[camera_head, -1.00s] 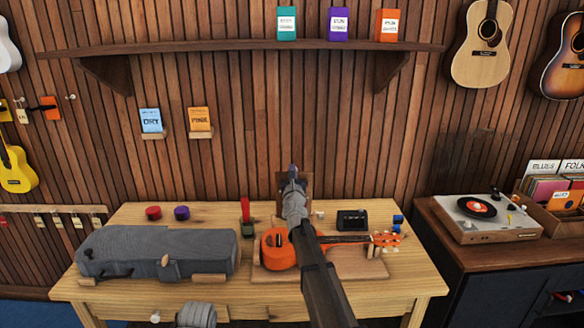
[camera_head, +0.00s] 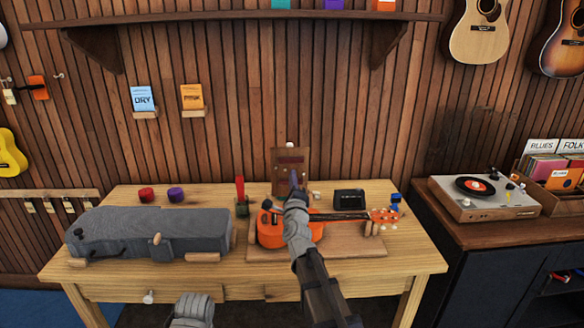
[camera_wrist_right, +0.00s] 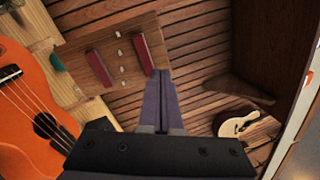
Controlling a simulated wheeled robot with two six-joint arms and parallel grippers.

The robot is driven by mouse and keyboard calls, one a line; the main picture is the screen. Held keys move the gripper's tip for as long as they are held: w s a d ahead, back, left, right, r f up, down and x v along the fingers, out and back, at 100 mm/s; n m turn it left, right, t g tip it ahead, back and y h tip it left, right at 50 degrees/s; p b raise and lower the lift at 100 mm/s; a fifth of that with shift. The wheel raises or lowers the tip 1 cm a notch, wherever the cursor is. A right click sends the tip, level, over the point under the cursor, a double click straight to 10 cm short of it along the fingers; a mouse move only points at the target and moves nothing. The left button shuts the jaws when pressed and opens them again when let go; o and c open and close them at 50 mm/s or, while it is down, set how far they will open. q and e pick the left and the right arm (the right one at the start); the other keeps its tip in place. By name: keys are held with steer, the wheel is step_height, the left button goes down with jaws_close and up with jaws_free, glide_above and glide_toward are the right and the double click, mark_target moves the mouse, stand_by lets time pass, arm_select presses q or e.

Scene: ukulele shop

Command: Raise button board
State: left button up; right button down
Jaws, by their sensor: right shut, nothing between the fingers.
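The button board (camera_head: 290,160) is a brown wooden panel standing at the back of the workbench, near the plank wall. In the right wrist view the board (camera_wrist_right: 112,62) carries two dark red bars and a row of small pale buttons. My right gripper (camera_head: 294,178) is shut and empty, in front of the board's lower part in the head view. In the right wrist view its fingertips (camera_wrist_right: 161,75) appear beside the board's edge, near one red bar; I cannot tell whether they touch. My left gripper's fingers are not visible.
An orange ukulele (camera_head: 270,232) lies on the bench below my right arm. A grey case (camera_head: 150,232) lies at the left. A red-topped jar (camera_head: 241,200) and a black box (camera_head: 349,199) flank the board. A turntable (camera_head: 480,197) stands at the right.

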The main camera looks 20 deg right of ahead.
steer(key=s+f+n, duration=0.1)
steer(key=s+n, duration=0.2)
steer(key=n+p, duration=0.1)
steer(key=p, duration=0.1)
glide_toward(291, 145)
steer(key=w, duration=0.1)
steer(key=w+d, duration=0.1)
steer(key=w, duration=0.1)
steer(key=shift+w+f, duration=0.15)
steer(key=shift+w, duration=0.05)
stand_by(0.4)
steer(key=shift+w+d, duration=0.1)
steer(key=p+x, duration=0.1)
steer(key=x, duration=0.7)
steer(key=shift+p, duration=0.4)
steer(key=shift+s, duration=0.2)
